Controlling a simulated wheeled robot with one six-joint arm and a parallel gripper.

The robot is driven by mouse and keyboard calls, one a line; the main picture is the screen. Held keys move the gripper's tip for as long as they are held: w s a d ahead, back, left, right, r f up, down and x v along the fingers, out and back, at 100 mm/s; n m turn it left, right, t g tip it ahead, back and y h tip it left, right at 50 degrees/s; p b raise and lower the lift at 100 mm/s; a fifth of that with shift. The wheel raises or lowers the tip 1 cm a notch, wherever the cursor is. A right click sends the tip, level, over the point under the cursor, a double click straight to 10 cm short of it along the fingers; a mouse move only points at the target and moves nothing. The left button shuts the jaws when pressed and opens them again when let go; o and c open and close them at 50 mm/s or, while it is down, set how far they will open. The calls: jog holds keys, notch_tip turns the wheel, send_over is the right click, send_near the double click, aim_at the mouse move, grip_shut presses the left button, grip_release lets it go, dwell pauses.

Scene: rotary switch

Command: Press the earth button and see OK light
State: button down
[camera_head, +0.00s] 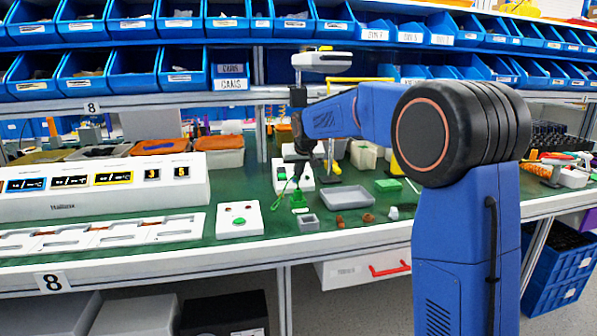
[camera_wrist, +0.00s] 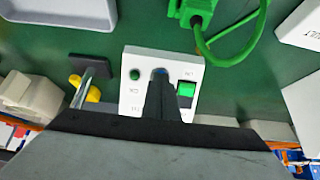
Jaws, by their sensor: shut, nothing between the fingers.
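A white switch box (camera_wrist: 130,100) lies below my gripper in the wrist view. It has a dark green round spot (camera_wrist: 135,73) on the left, above a label that seems to read OK; it does not look lit. A bright green square switch (camera_wrist: 186,89) is on the right. My gripper (camera_wrist: 161,74) is shut and empty, its fingers over the middle of the box, hiding much of it. A small blue spot shows at the fingertips. I cannot tell which part is the earth button, or whether the fingertips touch. The box (camera_head: 307,180) also shows in the head view.
A green plug with cable (camera_wrist: 196,12) lies just beyond the box. A grey tray (camera_head: 347,196) and a second white box (camera_head: 239,220) with a green button are on the green bench. A yellow-handled tool (camera_wrist: 92,93) lies left of the box in the wrist view.

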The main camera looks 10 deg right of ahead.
dwell(0.3)
jog(key=shift+x, duration=0.9)
jog(key=shift+w, duration=0.1)
jog(key=v, duration=1)
jog(key=shift+r, duration=0.4)
